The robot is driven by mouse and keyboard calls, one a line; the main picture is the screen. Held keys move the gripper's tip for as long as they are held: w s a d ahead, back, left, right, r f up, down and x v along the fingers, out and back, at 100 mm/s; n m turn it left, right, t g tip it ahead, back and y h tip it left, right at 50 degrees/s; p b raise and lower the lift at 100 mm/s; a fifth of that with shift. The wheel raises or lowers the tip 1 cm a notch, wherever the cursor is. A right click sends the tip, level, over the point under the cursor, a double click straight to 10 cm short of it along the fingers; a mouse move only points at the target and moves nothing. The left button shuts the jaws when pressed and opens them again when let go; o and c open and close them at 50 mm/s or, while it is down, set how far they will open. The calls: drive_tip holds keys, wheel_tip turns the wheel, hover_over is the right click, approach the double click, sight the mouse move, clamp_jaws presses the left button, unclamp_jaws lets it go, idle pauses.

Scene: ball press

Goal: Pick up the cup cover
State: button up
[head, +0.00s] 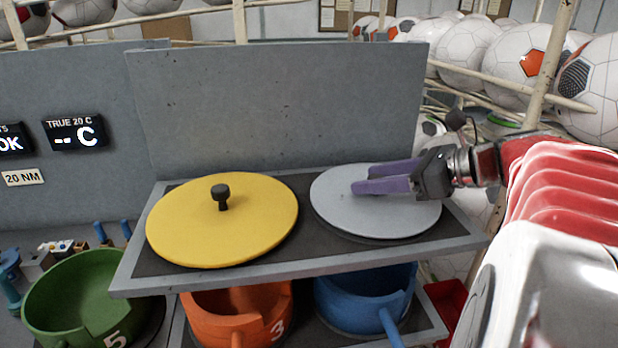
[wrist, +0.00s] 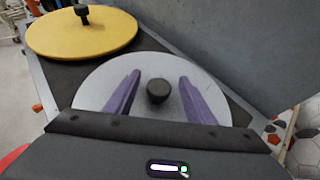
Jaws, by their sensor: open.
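Two round flat covers lie on the upper shelf. The yellow cover (head: 175,225) with a black knob (head: 221,194) is on the left. The light grey cover (head: 335,205) is on the right. My gripper (head: 362,180) is over the grey cover, with its purple fingers apart and empty. In the wrist view, the grey cover (wrist: 150,70) lies beyond my gripper, and its black knob (wrist: 158,91) appears between the two fingers. I cannot tell how far the fingers are above the cover. In the head view the grey cover's knob is hidden by my gripper.
Below the shelf (head: 300,267) stand an orange cup (head: 210,318) marked 3 and a blue cup (head: 340,308). A green cup (head: 65,295) marked 5 is at left. A grey panel (head: 280,110) rises behind the shelf. Soccer balls (head: 470,55) fill racks behind.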

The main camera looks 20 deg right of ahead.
clamp_jaws()
idle(0.7)
